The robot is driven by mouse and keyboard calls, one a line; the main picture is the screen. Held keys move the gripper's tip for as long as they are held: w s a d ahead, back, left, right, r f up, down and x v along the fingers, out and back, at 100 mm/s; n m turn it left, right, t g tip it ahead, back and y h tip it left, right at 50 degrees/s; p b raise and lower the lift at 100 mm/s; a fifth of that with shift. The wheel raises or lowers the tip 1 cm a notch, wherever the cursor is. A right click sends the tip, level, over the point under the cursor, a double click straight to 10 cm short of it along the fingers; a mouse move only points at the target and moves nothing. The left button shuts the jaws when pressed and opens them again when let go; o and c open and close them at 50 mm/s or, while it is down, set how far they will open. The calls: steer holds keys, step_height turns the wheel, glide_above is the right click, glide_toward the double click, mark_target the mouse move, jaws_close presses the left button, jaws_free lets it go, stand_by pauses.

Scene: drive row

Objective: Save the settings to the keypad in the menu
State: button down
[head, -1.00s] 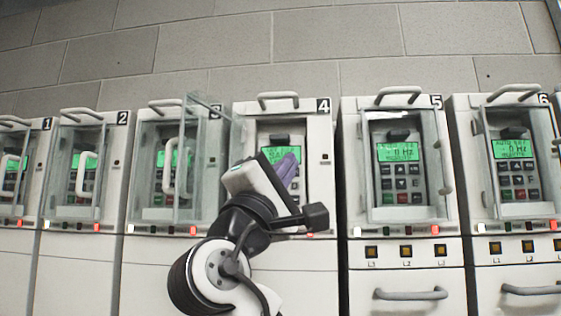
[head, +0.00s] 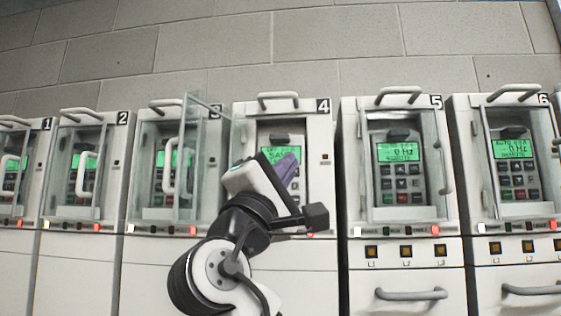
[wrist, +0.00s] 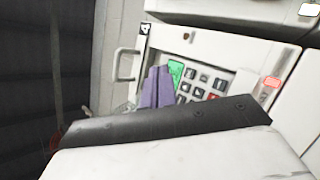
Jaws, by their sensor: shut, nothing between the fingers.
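Drive 4 (head: 319,130) stands in the middle of the row with its number plate at the top right. Its keypad has a lit green screen (head: 294,153), partly covered by my fingers, so its text cannot be fully read. My gripper (head: 287,168) is shut and empty, its purple fingers in front of this keypad. In the wrist view the fingers (wrist: 155,88) overlap the left side of the keypad, beside the green screen (wrist: 176,70). Several keypad buttons (wrist: 203,84) show to their right. Whether the fingertips touch a button cannot be told.
A glass door (head: 204,150) stands swung out at the left of drive 4. Drive 5 (head: 350,150) and drive 6 (head: 463,150) are to the right with glass covers and handles. Drive 2 (head: 122,150) is to the left. A block wall (head: 330,40) rises behind.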

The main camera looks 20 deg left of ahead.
steer(key=s+a+n+y, duration=0.3)
steer(key=s+n+y, duration=0.2)
steer(key=n+y, duration=0.8)
steer(key=shift+a+n+g+b, duration=0.2)
steer(key=shift+n+g+b, duration=0.2)
steer(key=shift+n, duration=0.2)
steer(key=w+a+p, duration=0.2)
steer(key=w, duration=0.6)
steer(key=shift+w+a, duration=0.2)
steer(key=shift+w, duration=0.1)
steer(key=shift+w, duration=0.1)
stand_by(0.8)
steer(key=shift+w+a, duration=0.1)
steer(key=shift+w, duration=0.2)
